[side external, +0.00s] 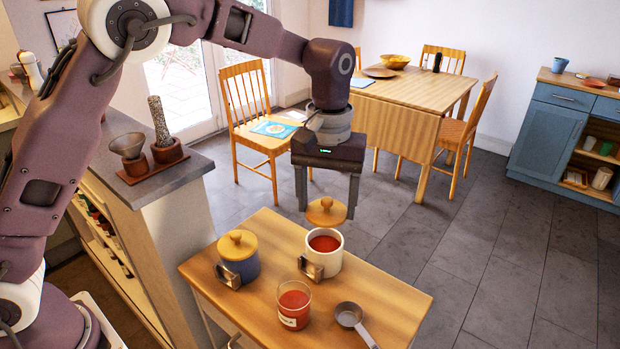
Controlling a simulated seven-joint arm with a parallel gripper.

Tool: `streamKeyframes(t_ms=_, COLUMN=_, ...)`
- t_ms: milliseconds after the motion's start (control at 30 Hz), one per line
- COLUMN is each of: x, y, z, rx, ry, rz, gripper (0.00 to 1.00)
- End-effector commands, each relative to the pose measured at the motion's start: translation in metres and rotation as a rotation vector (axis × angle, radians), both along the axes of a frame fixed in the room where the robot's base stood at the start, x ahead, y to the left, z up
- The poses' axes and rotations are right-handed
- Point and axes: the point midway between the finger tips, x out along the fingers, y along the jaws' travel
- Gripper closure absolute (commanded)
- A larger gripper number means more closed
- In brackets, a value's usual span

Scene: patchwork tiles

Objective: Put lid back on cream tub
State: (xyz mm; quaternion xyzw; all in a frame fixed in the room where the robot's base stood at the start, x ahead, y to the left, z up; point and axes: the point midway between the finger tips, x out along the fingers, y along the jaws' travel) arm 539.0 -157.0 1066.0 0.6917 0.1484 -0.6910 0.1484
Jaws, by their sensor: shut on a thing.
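The cream tub (331,262) stands upright and open on the small wooden table, with red contents showing at its top and a metal handle or clip at its front left. My gripper (327,211) is shut on a round wooden lid (318,218) with a knob on top, one finger at each side of it. The lid looks roughly level and hangs just above the tub's mouth, toward its back edge; a gap shows between them. The tub's far rim is close to the lid in the picture, so the exact depth offset is hard to tell.
A blue tub (243,270) with its own wooden lid (236,244) stands left of the cream tub. A glass of red contents (293,308) and a small metal scoop (350,315) stand in front. The wooden table's (395,290) right side is clear.

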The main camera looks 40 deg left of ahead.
Motion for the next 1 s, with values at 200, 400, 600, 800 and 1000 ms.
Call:
streamKeyframes(t_ms=200, x=-0.001, y=0.001, z=-0.027, rx=0.001, ry=0.004, rz=0.003, gripper=0.71)
streamKeyframes(t_ms=400, x=0.000, y=0.001, z=-0.047, rx=0.000, ry=0.001, rz=0.004, gripper=0.71)
streamKeyframes(t_ms=600, x=0.000, y=0.001, z=-0.055, rx=0.000, ry=0.001, rz=0.004, gripper=0.71)
streamKeyframes(t_ms=800, x=0.000, y=0.001, z=-0.055, rx=0.000, ry=0.001, rz=0.003, gripper=0.71)
streamKeyframes(t_ms=1000, x=0.000, y=0.001, z=-0.055, rx=0.000, ry=0.001, rz=0.003, gripper=0.71)
